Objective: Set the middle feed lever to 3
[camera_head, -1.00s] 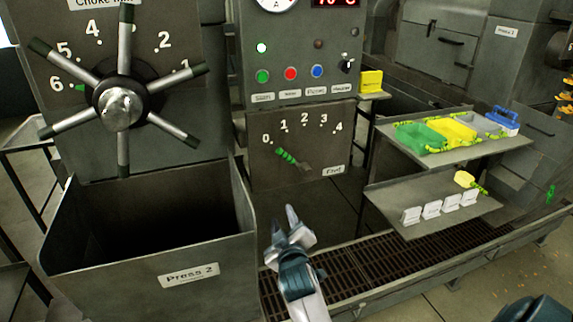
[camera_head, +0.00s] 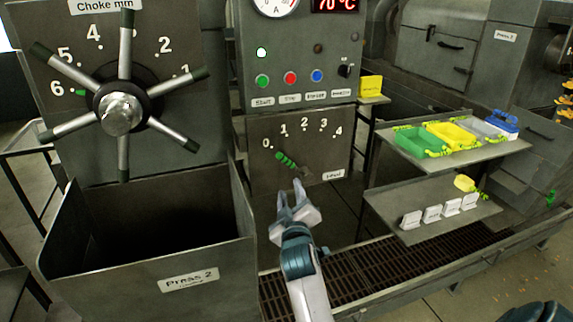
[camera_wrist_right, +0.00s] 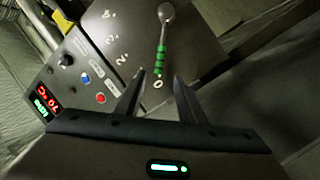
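The feed lever (camera_head: 285,160) has a green ribbed grip and a metal stem on a grey panel (camera_head: 331,146) labelled Feed, with marks 0 to 4. Its grip points up-left, toward the 0 and 1 side. My right gripper (camera_head: 291,190) is in front of and below the lever, with its fingers apart and empty. In the right wrist view, the open fingers (camera_wrist_right: 160,76) point at the panel, and the green grip (camera_wrist_right: 161,60) lies between their lines, close to the 0 mark. I cannot tell whether they touch it. My left gripper is not in view.
A spoked choke wheel (camera_head: 119,108) and an open bin labelled Press 2 (camera_head: 215,264) stand at left. A button panel (camera_head: 300,50) is above the lever. Shelves with coloured trays (camera_head: 420,141) are at right. A floor grate (camera_head: 375,270) lies below.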

